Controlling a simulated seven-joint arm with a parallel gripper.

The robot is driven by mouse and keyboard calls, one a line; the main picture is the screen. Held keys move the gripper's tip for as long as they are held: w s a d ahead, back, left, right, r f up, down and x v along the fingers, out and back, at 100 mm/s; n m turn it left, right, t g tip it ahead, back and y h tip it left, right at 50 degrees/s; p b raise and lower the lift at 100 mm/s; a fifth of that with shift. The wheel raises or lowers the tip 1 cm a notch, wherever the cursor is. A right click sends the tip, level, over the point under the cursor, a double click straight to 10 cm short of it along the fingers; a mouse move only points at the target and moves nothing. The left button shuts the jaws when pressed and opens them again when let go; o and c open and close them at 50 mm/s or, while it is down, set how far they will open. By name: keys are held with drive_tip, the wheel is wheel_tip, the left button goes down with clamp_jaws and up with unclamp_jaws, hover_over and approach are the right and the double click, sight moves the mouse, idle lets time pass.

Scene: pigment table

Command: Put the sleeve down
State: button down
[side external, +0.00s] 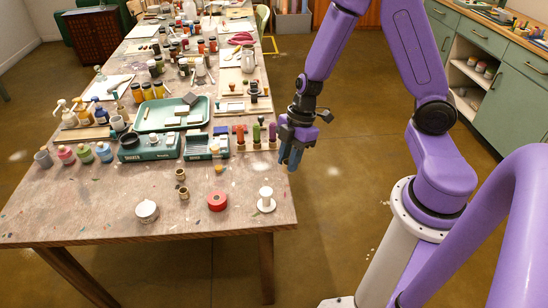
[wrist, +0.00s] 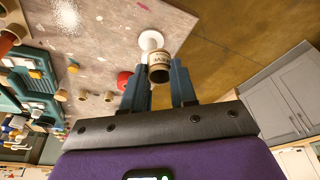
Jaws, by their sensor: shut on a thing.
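My gripper (side external: 291,160) hangs just off the right edge of the table, with its blue fingers pointing down. In the wrist view my gripper (wrist: 160,82) is shut on the sleeve (wrist: 158,68), a short beige cylinder with dark lettering and a dark open end. The sleeve sits between the fingertips; in the side view I cannot make it out behind the fingers. A white spool with an upright post (side external: 266,199) stands near the table's front right corner. It also shows in the wrist view (wrist: 150,40), just beyond the sleeve.
A red ring (side external: 217,202) lies left of the spool, and a white round pot (side external: 147,210) further left. Two small brown cylinders (side external: 182,184) stand behind them. Colored bottles and a green tray (side external: 141,117) crowd the table behind. The front strip of the table (side external: 80,215) is mostly clear.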

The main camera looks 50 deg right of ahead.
drive_tip(key=shift+s+r, duration=0.2)
drive_tip(key=shift+s, duration=0.25)
drive_tip(key=w+a+m+t, duration=0.1)
drive_tip(key=w+a+m, duration=0.5)
drive_tip(key=w+a, duration=0.45)
drive_tip(key=m+t+h, duration=0.1)
drive_tip(key=m+h, duration=0.2)
drive_tip(key=m, duration=0.5)
hover_over(138, 209)
drive_tip(key=s, duration=0.2)
drive_tip(key=f, duration=0.5)
drive_tip(key=shift+d+f, duration=0.25)
drive_tip(key=shift+d, duration=0.05)
drive_tip(key=shift+w+a+f, duration=0.15)
drive_tip(key=shift+w+f, duration=0.2)
drive_tip(key=shift+f, duration=0.2)
drive_tip(key=shift+s+x, duration=0.15)
drive_tip(key=shift+x, duration=0.6)
drive_tip(key=shift+s+x, duration=0.2)
drive_tip(key=shift+x, duration=0.5)
drive_tip(key=shift+f, duration=0.1)
